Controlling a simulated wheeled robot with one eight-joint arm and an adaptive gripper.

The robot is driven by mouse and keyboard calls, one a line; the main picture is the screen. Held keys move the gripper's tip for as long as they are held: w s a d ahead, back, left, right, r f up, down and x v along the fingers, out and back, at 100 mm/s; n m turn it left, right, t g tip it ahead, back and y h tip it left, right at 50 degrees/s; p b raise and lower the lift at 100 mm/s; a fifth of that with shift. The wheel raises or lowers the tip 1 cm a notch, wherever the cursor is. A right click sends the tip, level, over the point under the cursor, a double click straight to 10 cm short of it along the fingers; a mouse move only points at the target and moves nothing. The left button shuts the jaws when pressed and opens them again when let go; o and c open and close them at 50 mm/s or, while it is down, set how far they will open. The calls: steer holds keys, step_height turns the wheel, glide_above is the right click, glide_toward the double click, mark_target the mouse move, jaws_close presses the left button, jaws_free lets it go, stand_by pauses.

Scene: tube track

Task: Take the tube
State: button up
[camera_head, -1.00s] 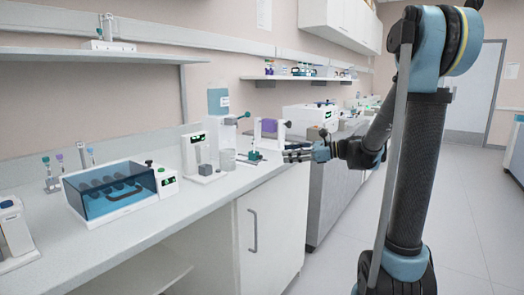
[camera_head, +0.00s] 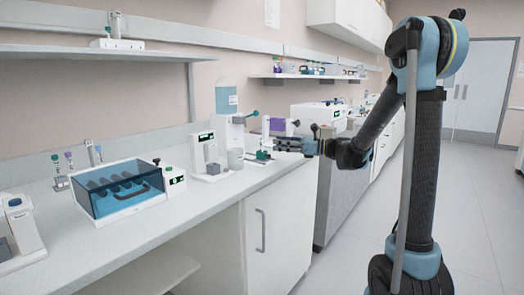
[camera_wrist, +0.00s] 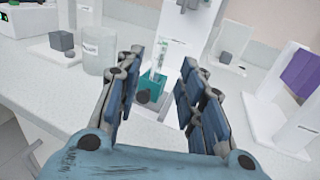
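A clear tube (camera_wrist: 158,62) stands upright in a small teal holder (camera_wrist: 150,86) in the wrist view, on the bench between my fingers as seen from the wrist. The teal holder also shows in the head view (camera_head: 262,155), small, near the bench's front edge; the tube is too small to make out there. My gripper (camera_wrist: 162,92) is open and empty, its blue-padded fingers spread to either side of the holder in the picture. In the head view my gripper (camera_head: 283,145) points left, close to the holder. I cannot tell the exact gap.
A white stand (camera_wrist: 190,30) rises right behind the tube. A grey cylinder (camera_wrist: 98,50) stands to the left, and a white device with a purple panel (camera_wrist: 302,72) to the right. A blue-lidded box (camera_head: 120,190) sits farther left on the bench (camera_head: 190,220).

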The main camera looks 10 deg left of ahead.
mark_target(262, 142)
steer(key=shift+w+a, duration=0.2)
steer(key=shift+a, duration=2)
steer(key=shift+w+a, duration=0.2)
steer(key=shift+a, duration=1.95)
jaws_close()
